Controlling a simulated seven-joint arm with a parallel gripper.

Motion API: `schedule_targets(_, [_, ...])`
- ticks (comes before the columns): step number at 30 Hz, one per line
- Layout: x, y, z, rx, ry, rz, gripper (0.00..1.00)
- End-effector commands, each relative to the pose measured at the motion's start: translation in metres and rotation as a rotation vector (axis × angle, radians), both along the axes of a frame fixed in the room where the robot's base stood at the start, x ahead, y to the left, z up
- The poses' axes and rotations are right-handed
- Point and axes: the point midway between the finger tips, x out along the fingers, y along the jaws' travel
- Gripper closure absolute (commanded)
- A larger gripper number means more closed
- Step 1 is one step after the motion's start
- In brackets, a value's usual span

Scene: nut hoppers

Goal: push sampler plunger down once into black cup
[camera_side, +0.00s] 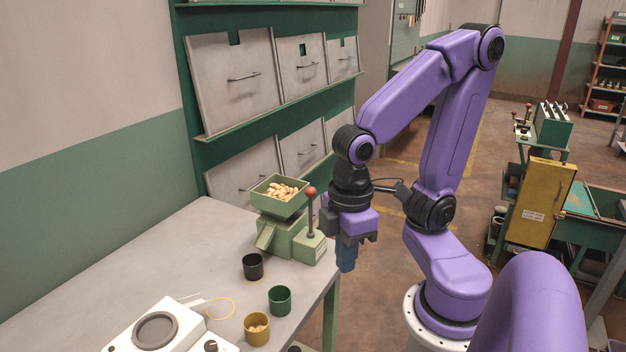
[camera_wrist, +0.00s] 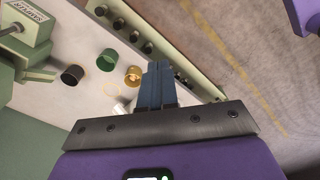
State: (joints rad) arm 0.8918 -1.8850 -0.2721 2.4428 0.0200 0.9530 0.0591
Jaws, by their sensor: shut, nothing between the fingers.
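The green sampler (camera_side: 284,235) stands near the table's right edge, with nuts (camera_side: 283,191) in its hopper (camera_side: 263,201) and a spout at the front left. Its plunger is an upright rod with a red-brown knob (camera_side: 310,191), rising from a block (camera_side: 310,247) on its right. The black cup (camera_side: 253,267) stands upright on the table in front of the spout. It also shows in the wrist view (camera_wrist: 73,75). My gripper (camera_side: 346,264) points down, shut and empty, to the right of the plunger and apart from it. Its blue fingers (camera_wrist: 157,68) are together in the wrist view.
A green cup (camera_side: 280,300) and a yellow cup (camera_side: 257,329) with nuts stand in front of the black cup. A yellow ring (camera_side: 221,308) and a white device (camera_side: 160,330) lie to the left. The table's (camera_side: 120,265) left part is clear. Panels line the wall behind.

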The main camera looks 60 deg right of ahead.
Motion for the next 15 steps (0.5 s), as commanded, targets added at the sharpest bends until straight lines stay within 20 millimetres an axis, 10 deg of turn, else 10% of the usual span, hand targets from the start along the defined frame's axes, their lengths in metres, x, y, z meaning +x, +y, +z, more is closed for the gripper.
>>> schedule_targets(15, [0.104, -0.03, 0.037, 0.004, 0.107, -0.822, 1.0])
